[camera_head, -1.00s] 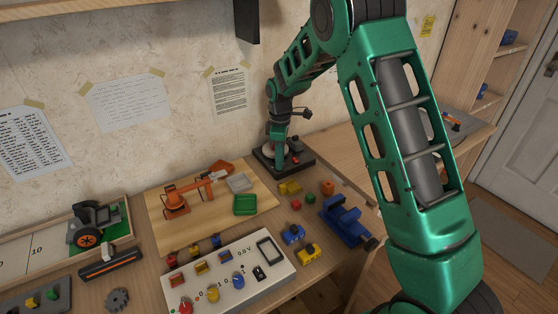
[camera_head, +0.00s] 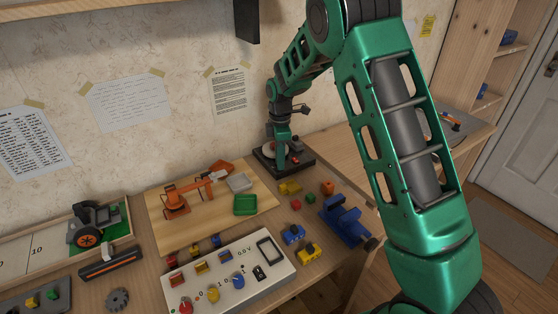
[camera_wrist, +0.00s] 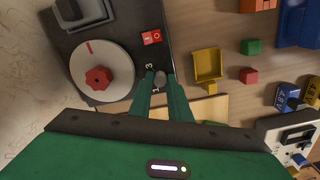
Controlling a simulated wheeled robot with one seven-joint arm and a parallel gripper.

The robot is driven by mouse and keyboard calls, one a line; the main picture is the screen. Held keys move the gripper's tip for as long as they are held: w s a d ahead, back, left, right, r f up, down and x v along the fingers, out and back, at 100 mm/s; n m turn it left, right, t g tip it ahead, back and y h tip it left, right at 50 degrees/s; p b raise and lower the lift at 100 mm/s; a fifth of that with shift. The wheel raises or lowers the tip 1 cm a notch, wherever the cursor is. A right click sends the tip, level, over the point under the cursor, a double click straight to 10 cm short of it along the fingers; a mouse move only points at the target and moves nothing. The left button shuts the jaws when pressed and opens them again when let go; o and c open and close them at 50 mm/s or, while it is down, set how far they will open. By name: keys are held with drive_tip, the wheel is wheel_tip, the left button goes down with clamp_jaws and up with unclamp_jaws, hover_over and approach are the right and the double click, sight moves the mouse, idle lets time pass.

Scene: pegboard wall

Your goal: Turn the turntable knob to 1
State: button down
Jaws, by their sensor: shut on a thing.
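The turntable has a dark base (camera_wrist: 125,18) with a pale round platter (camera_wrist: 100,57), a red lobed piece (camera_wrist: 99,79) at its middle and a red mark near the platter's edge. It stands at the back of the bench in the head view (camera_head: 305,163). A small grey knob (camera_wrist: 161,79) sits at the base's corner, with the digits 1 and 3 printed beside it. My gripper (camera_wrist: 161,76) has its two green fingers shut on this knob, one on each side. The knob's pointer cannot be made out. In the head view my gripper (camera_head: 281,157) hides the knob.
A red switch (camera_wrist: 151,37) is close above the fingers in the wrist view. A yellow tray-like piece (camera_wrist: 207,65), a green block (camera_wrist: 251,46) and a red block (camera_wrist: 249,76) lie to the right. A white control panel (camera_head: 225,285) is at the bench front.

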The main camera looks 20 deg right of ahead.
drive_tip(key=shift+w+d+r, duration=0.15)
drive_tip(key=shift+w, duration=0.1)
drive_tip(key=c, duration=1.8)
unclamp_jaws()
drive_tip(key=shift+o, duration=0.8)
drive_tip(key=shift+s, duration=0.1)
wheel_tip(320, 180, up, 11)
drive_tip(key=shift+f, duration=0.2)
